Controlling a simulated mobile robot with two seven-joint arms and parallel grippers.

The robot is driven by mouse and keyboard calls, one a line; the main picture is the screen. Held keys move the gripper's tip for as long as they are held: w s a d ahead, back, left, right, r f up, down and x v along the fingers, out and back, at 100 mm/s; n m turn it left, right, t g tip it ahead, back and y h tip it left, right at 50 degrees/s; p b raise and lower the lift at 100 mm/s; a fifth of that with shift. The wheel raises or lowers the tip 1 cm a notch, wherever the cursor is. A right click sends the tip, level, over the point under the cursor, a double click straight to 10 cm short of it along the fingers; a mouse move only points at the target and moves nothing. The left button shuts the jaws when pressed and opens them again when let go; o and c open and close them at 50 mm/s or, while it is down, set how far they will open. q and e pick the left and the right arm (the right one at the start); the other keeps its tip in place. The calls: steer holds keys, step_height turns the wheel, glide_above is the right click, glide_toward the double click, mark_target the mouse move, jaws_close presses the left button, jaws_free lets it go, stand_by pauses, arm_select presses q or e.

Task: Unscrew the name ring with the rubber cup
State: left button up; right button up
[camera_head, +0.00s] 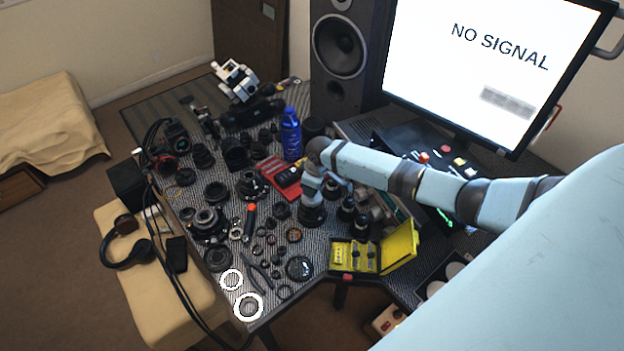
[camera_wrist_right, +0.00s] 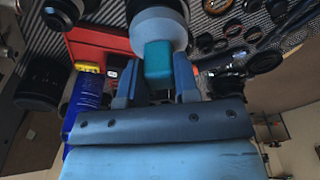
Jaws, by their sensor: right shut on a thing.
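My right gripper (camera_head: 313,184) points down over the middle of the table. In the wrist view, the right gripper (camera_wrist_right: 156,80) is shut on a teal block below a pale grey round disc; I take these as the rubber cup (camera_wrist_right: 158,36). Beyond the disc is a dark round part, which looks like the lens (camera_wrist_right: 152,6). In the head view a dark lens body (camera_head: 312,215) stands upright directly under the gripper. Whether the cup touches it I cannot tell. The name ring is hidden by the cup and gripper. My left gripper is out of view.
A red tray (camera_head: 270,166) and blue bottle (camera_head: 291,135) stand behind-left of the gripper. A yellow open case (camera_head: 352,256) lies at the front. Many dark lens parts crowd the left. A monitor (camera_head: 475,70) stands behind.

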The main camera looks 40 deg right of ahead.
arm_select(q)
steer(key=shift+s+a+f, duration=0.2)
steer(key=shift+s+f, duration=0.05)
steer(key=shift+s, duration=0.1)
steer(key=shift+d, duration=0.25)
arm_select(e)
steer(key=shift+f, duration=0.2)
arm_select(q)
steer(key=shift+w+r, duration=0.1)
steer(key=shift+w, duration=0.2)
arm_select(e)
steer(key=shift+f, duration=0.15)
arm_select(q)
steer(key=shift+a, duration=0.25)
arm_select(e)
steer(key=shift+f, duration=0.1)
